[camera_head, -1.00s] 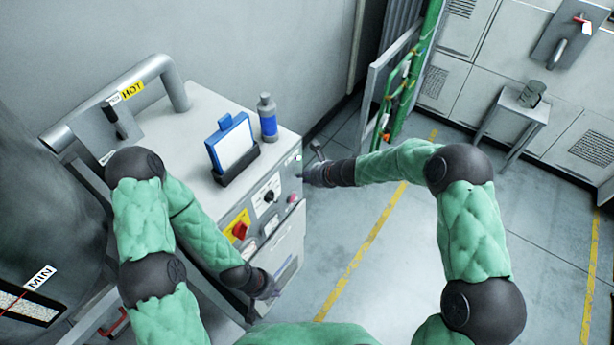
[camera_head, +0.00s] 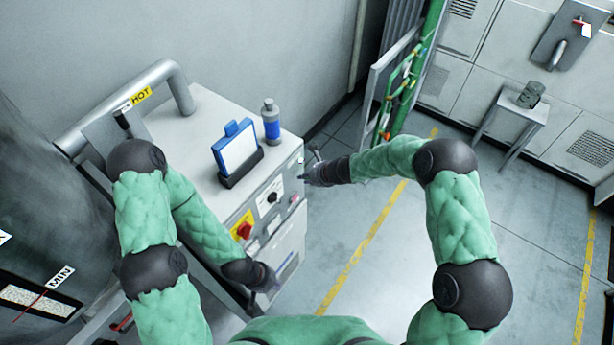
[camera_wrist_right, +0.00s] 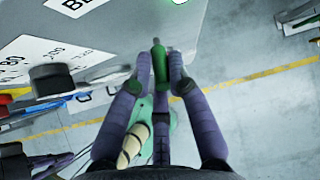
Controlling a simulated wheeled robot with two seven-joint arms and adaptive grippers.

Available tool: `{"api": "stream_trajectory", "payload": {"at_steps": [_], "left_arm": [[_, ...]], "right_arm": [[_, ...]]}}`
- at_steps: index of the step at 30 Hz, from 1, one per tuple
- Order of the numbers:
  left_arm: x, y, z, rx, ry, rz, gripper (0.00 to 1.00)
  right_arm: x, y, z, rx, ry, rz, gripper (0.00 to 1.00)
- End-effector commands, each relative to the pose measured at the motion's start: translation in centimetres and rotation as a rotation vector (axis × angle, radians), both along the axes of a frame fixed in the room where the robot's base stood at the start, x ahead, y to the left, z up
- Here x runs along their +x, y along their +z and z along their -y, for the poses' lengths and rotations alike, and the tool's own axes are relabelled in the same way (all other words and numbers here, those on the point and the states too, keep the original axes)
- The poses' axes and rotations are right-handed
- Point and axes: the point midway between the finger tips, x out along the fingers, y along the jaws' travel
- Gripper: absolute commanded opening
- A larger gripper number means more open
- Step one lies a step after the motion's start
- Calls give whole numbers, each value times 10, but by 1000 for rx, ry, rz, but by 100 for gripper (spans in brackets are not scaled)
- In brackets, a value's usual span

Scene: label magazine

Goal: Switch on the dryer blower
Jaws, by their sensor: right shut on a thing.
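The dryer control box (camera_head: 190,135) stands left of centre in the head view, with its control panel (camera_head: 262,218) facing right. In the right wrist view a slim green-tipped lever (camera_wrist_right: 158,58) stands out near a white label (camera_wrist_right: 75,6) that begins with "BL". My right gripper (camera_head: 308,172) is at the panel's far end. In the wrist view its purple fingers (camera_wrist_right: 158,72) are shut on the lever from both sides. The lever's base is partly hidden. My left gripper (camera_head: 268,285) hangs by the panel's near end, and its fingers are too small to read.
A red knob on a yellow plate (camera_head: 243,226) and a black dial (camera_head: 273,198) are on the panel. A blue-framed card holder (camera_head: 238,150) and a blue-grey bottle (camera_head: 270,122) stand on top. Open floor (camera_head: 350,240) lies to the right.

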Motion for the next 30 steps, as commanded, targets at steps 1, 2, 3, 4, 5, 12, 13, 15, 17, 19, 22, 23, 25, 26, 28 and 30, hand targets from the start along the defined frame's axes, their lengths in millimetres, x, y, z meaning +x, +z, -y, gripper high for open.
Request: {"api": "stream_trajectory", "payload": {"at_steps": [1, 2, 3, 4, 5, 12, 13, 15, 17, 19, 22, 23, 25, 26, 28, 30], "left_arm": [[0, 0, 0, 0, 0, 0, 0], [0, 0, 0, 0, 0, 0, 0], [0, 0, 0, 0, 0, 0, 0], [0, 0, 0, 0, 0, 0, 0], [0, 0, 0, 0, 0, 0, 0], [0, 0, 0, 0, 0, 0, 0], [0, 0, 0, 0, 0, 0, 0], [0, 0, 0, 0, 0, 0, 0], [0, 0, 0, 0, 0, 0, 0], [0, 0, 0, 0, 0, 0, 0], [0, 0, 0, 0, 0, 0, 0], [0, 0, 0, 0, 0, 0, 0], [0, 0, 0, 0, 0, 0, 0], [0, 0, 0, 0, 0, 0, 0], [0, 0, 0, 0, 0, 0, 0], [0, 0, 0, 0, 0, 0, 0]], "right_arm": [[1, -1, 4, -5, -8, 0, 0], [2, -1, 4, -5, -8, 0, 0], [1, -1, 4, -5, -8, 0, 21], [1, -1, 4, -5, -8, 0, 30], [2, -1, 4, -5, -8, 0, 38], [1, -1, 2, -3, -5, 0, 39], [1, -1, 2, -3, -4, 0, 39], [0, 0, 2, -2, -4, 0, 39], [-1, 2, 3, -2, -3, 1, 39], [-3, 7, 6, -2, -4, 0, 39], [-8, 18, 14, -1, -4, 1, 39], [-10, 22, 16, -1, -4, 3, 39], [-16, 33, 24, -1, -5, 3, 39], [-18, 37, 27, -2, -4, 3, 39], [-25, 48, 35, -3, -6, 2, 39], [-30, 58, 42, -2, -7, 3, 39]]}}
